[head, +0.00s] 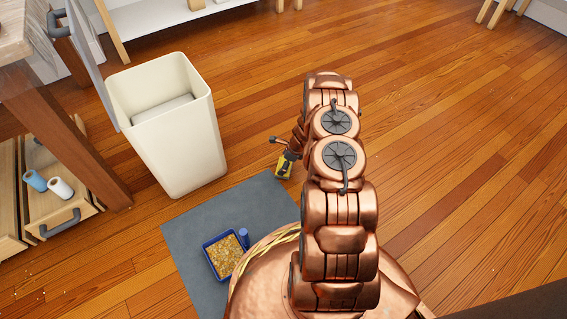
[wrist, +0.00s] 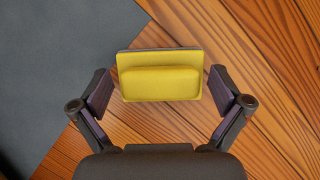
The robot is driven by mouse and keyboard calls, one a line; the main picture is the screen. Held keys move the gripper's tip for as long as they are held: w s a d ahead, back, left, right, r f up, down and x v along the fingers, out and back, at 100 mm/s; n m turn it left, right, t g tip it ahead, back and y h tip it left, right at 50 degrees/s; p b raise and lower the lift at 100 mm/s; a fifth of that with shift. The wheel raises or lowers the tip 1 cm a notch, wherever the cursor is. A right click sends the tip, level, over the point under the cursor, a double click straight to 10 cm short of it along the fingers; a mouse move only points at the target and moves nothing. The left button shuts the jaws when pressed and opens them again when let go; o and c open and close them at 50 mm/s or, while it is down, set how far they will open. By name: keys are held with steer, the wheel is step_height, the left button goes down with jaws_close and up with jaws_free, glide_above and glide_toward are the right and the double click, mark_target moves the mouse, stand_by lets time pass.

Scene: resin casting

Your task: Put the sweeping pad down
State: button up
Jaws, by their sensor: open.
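The sweeping pad (wrist: 160,76) is yellow with a grey edge and a raised grip block. In the wrist view it lies between the fingers of my gripper (wrist: 161,96), with a gap to the finger on each side. My gripper is open. The pad seems to be at the wood floor near the edge of the grey mat; I cannot tell for sure whether it rests on it. In the head view the pad (head: 284,166) shows small beside my arm, and my gripper (head: 281,152) is just above it, partly hidden.
A grey mat (head: 195,222) lies on the floor, with a blue tray (head: 210,260) of yellowish grains on it. A cream bin (head: 185,140) stands at the mat's far edge. An open drawer (head: 60,215) with two rolls is at left. The wood floor to the right is clear.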

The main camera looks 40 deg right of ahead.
steer(key=shift+r, duration=0.1)
steer(key=p+v, duration=0.4)
steer(key=v, duration=0.8)
steer(key=w+a+r+n+g+y, duration=0.1)
steer(key=w+a+r+n, duration=0.1)
steer(key=a+r+n, duration=0.85)
steer(key=s+a+r+n+g, duration=0.1)
steer(key=s+a+r+n, duration=0.15)
steer(key=a+r, duration=0.55)
steer(key=s+a+r+n+g, duration=0.1)
steer(key=s+a+r, duration=0.4)
steer(key=r, duration=0.4)
steer(key=s+a+r+n+g, duration=0.2)
steer(key=s+a+r+n, duration=0.5)
steer(key=s+r, duration=0.3)
steer(key=s+r+n+h, duration=0.1)
steer(key=s+n+h, duration=0.1)
steer(key=s, duration=0.7)
steer(key=s+r+n+g+h, duration=0.1)
steer(key=s+n, duration=0.3)
steer(key=s, duration=0.4)
steer(key=shift+s+d+r+n+g+h, duration=0.15)
steer(key=shift+s+r+n+g+h, duration=0.25)
steer(key=shift+r, duration=0.4)
